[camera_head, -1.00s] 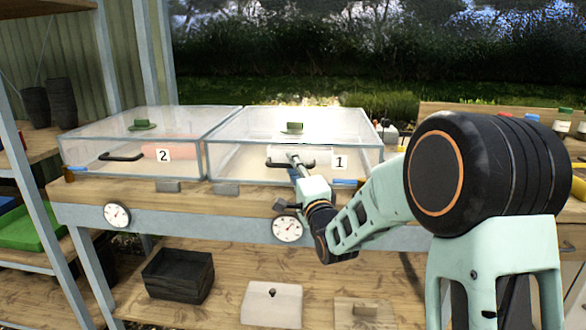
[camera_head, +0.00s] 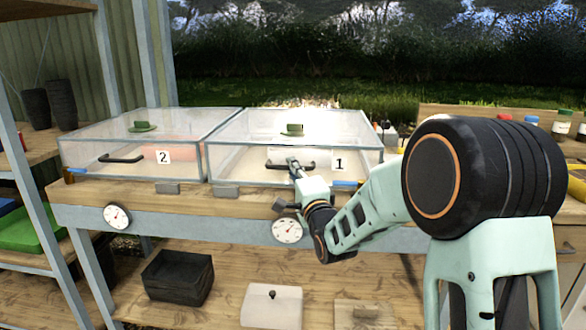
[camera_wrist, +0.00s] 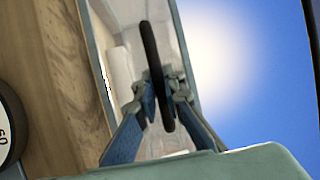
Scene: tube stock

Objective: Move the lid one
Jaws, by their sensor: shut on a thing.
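Lid one is the clear glass-like cover (camera_head: 234,157) with the white "1" label (camera_head: 339,164) and a black bar handle (camera_head: 270,164) on its front. It sits on the wooden bench and looks closed. My gripper (camera_head: 293,163) is at the middle of that handle. In the wrist view, the blue-grey fingers of my gripper (camera_wrist: 160,86) lie on both sides of the black handle (camera_wrist: 150,45), shut on it. A green knob piece (camera_head: 293,130) shows at the cover's top.
A matching clear cover with a "2" label (camera_head: 163,157) stands close at the left. Grey blocks (camera_head: 226,190) and gauges (camera_head: 287,230) are along the bench front. A black crate (camera_head: 177,278) is on the shelf below. Jars (camera_head: 562,122) stand at the right.

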